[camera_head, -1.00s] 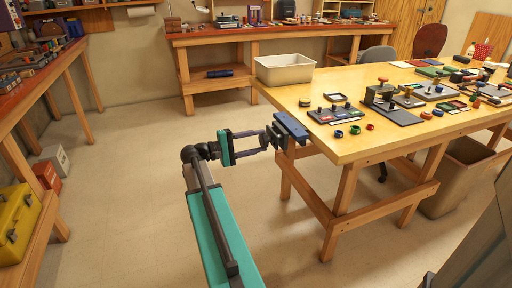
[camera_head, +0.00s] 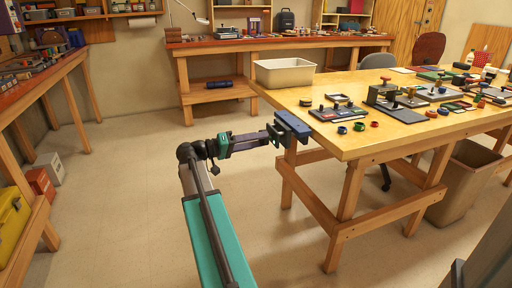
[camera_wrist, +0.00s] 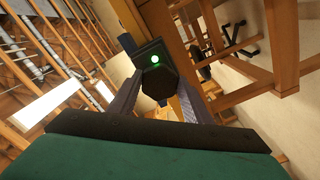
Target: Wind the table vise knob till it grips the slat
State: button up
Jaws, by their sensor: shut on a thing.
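The table vise (camera_head: 291,126) has blue jaws and is fixed at the left edge of the wooden table. In the wrist view its dark body (camera_wrist: 146,50) carries a small green light (camera_wrist: 154,59) that is lit. The black, many-sided knob (camera_wrist: 158,86) faces my wrist camera. My gripper (camera_head: 268,137) reaches the vise from the left; in the wrist view its two fingers (camera_wrist: 158,92) stand on either side of the knob and are shut on it. I cannot make out the slat for certain, nor whether the jaws touch it.
The table top (camera_head: 372,145) holds a pale bin (camera_head: 284,72), a dark plate with small parts (camera_head: 345,112) and several small tools. A brown waste bin (camera_head: 462,182) stands under its right side. The floor (camera_head: 110,185) left of my arm is clear.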

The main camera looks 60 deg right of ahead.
jog(key=shift+d+m+b, duration=0.1)
jog(key=shift+m+b, duration=0.2)
jog(key=shift+m, duration=0.2)
jog(key=shift+w, duration=0.1)
jog(key=o, duration=1.1)
jog(key=shift+c, duration=0.2)
jog(key=p+v, duration=0.2)
jog(key=v, duration=1.1)
jog(key=shift+w+a, duration=0.15)
jog(key=shift+a, duration=0.25)
